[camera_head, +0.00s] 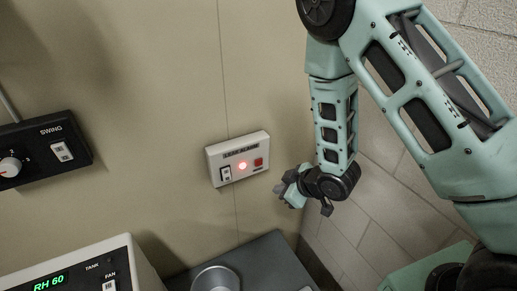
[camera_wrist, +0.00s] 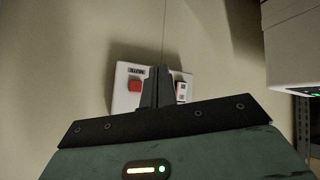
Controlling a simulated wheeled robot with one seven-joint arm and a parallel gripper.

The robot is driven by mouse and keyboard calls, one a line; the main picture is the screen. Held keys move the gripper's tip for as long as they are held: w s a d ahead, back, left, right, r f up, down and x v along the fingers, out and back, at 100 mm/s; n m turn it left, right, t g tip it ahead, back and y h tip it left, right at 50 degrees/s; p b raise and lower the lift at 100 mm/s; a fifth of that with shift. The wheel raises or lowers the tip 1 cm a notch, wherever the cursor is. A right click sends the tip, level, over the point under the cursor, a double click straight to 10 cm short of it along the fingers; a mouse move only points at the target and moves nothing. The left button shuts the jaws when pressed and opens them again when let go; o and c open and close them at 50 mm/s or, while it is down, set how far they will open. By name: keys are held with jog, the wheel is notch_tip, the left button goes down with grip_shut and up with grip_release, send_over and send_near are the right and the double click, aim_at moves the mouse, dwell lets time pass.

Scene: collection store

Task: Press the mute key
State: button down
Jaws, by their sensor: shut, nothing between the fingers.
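A white alarm box (camera_head: 237,158) is fixed to the beige wall in the head view. It carries a rocker switch (camera_head: 225,174) at its left, a glowing red lamp (camera_head: 242,166) in the middle and a square red key (camera_head: 258,162) at its right. The small label by the red key is too blurred to read surely. My gripper (camera_head: 285,188) is shut and empty, just right of and below the box. In the wrist view the box appears turned over, with the red key (camera_wrist: 134,87) left of my closed fingers (camera_wrist: 157,88). The fingers hide the lamp.
A black SWING panel (camera_head: 45,150) is on the wall at left. A white unit with a green RH 60 display (camera_head: 49,283) stands at lower left. A dark surface (camera_head: 255,264) with a round metal piece (camera_head: 215,279) lies below the box. A block wall is at right.

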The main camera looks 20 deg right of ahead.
jog(key=shift+w+d, duration=0.25)
jog(key=shift+w, duration=0.15)
jog(key=p, duration=0.2)
send_near(258, 166)
jog(key=shift+w+a+f, duration=0.3)
jog(key=shift+w+f, duration=0.1)
jog(key=shift+f, duration=0.4)
jog(key=shift+w+a+f, duration=0.3)
jog(key=shift+w+f, duration=0.05)
jog(key=shift+f, duration=0.45)
jog(key=shift+w+a+f, duration=0.3)
jog(key=shift+w+f, duration=0.1)
jog(key=shift+f, duration=0.4)
jog(key=shift+w, duration=0.2)
jog(key=shift+w+a, duration=0.1)
jog(key=shift+w, duration=0.1)
jog(key=shift+w+b, duration=0.3)
jog(key=shift+w, duration=0.2)
dwell(0.9)
jog(key=shift+s, duration=0.9)
